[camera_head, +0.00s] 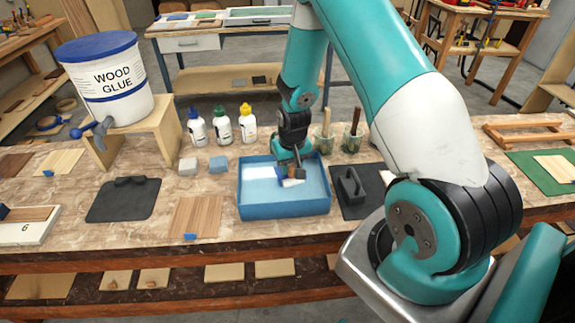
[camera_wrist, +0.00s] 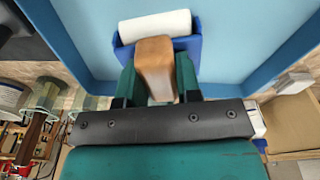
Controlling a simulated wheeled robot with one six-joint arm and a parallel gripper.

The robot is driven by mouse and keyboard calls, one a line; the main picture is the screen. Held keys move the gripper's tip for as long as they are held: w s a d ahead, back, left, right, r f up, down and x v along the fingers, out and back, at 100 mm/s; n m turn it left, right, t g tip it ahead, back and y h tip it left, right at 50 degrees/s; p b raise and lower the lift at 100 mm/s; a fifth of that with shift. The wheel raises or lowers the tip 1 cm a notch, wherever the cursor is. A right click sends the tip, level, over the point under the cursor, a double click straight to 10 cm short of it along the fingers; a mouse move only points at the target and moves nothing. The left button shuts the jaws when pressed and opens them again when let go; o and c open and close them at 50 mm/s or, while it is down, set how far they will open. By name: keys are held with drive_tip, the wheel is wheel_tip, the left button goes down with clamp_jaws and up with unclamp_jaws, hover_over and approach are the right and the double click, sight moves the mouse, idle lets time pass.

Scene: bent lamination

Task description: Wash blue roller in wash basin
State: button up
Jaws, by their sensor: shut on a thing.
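The blue wash basin (camera_head: 283,212) stands on the workbench and has a light blue inside. It also fills much of the wrist view (camera_wrist: 235,50). The blue roller (camera_head: 284,181) has a white cylinder, a blue frame and a wooden handle, and it is over or in the basin. In the wrist view the roller (camera_wrist: 155,26) shows against the basin floor. My gripper (camera_head: 290,162) is shut on the wooden handle, with one finger on each side of it in the wrist view (camera_wrist: 157,80). I cannot tell whether the cylinder touches the basin floor.
A wood glue bucket (camera_head: 108,80) sits on a wooden stand at the left. Several glue bottles (camera_head: 221,126) and two sponges (camera_head: 218,164) are left of the basin. Brush cups (camera_head: 352,138) stand behind it to the right. A black mat with a block (camera_head: 352,188) lies close right.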

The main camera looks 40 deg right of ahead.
drive_tip(key=shift+w+a, duration=0.55)
drive_tip(key=shift+a, duration=0.3)
drive_tip(key=shift+w+a, duration=0.6)
drive_tip(key=shift+a, duration=0.2)
drive_tip(key=shift+w+a, duration=0.55)
drive_tip(key=shift+a, duration=0.3)
drive_tip(key=shift+s+d, duration=0.55)
drive_tip(key=shift+d, duration=0.3)
drive_tip(key=shift+s+d, duration=0.6)
drive_tip(key=shift+d, duration=0.2)
drive_tip(key=shift+s+d, duration=0.55)
drive_tip(key=shift+d, duration=0.3)
drive_tip(key=shift+w+a+r+p, duration=0.25)
drive_tip(key=shift+a+r+p, duration=0.15)
drive_tip(key=shift+r+p, duration=0.5)
drive_tip(key=shift+w+a+r+p, duration=0.3)
drive_tip(key=shift+a+r+p, duration=0.2)
drive_tip(key=shift+r, duration=0.7)
drive_tip(key=shift+w+a+r+p, duration=0.25)
drive_tip(key=shift+a+r+p, duration=0.1)
drive_tip(key=shift+r+p, duration=0.6)
drive_tip(key=shift+r, duration=0.1)
